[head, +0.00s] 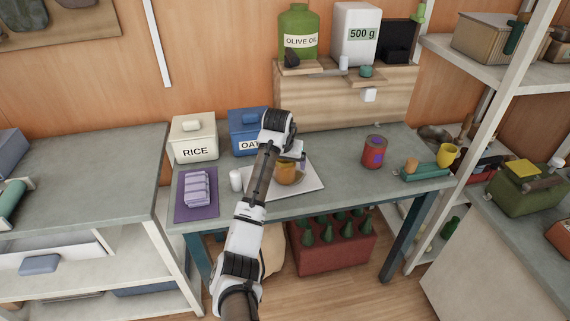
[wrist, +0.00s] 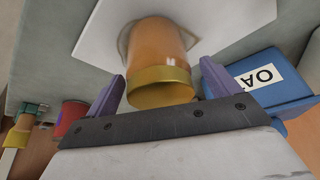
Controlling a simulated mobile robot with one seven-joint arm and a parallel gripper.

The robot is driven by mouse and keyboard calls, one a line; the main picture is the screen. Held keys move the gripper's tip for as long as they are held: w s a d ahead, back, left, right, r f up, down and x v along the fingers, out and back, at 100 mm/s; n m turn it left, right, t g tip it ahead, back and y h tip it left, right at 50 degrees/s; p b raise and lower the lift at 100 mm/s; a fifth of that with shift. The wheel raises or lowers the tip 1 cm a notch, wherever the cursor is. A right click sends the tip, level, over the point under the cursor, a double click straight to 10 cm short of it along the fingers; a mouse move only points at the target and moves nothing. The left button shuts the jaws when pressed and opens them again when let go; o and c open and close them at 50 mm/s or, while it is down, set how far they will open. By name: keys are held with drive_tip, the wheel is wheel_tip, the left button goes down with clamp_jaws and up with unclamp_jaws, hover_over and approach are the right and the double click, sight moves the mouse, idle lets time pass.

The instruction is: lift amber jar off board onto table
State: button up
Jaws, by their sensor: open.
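The amber jar (head: 287,174) stands on a white board (head: 312,186) on the grey table (head: 335,150). My arm partly hides it in the head view. In the wrist view the jar (wrist: 158,45) shows its orange body and a gold lid (wrist: 160,88), with the board (wrist: 95,35) around its base. My gripper (wrist: 161,88) is open, its two purple fingers on either side of the lid. I see gaps between the fingers and the lid, so it is not gripped. In the head view my gripper (head: 300,152) is at the jar's top.
A blue oats bin (head: 247,135) and a rice bin (head: 194,140) stand behind left. A red can (head: 374,152) stands right. Bare table lies between board and can.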

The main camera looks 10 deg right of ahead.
drive_tip(key=shift+w+d+f, duration=0.1)
drive_tip(key=shift+w+f, duration=0.1)
drive_tip(key=shift+f, duration=0.35)
drive_tip(key=c, duration=1.3)
drive_tip(key=shift+r, duration=0.1)
wheel_tip(320, 180, up, 20)
drive_tip(key=b, duration=0.3)
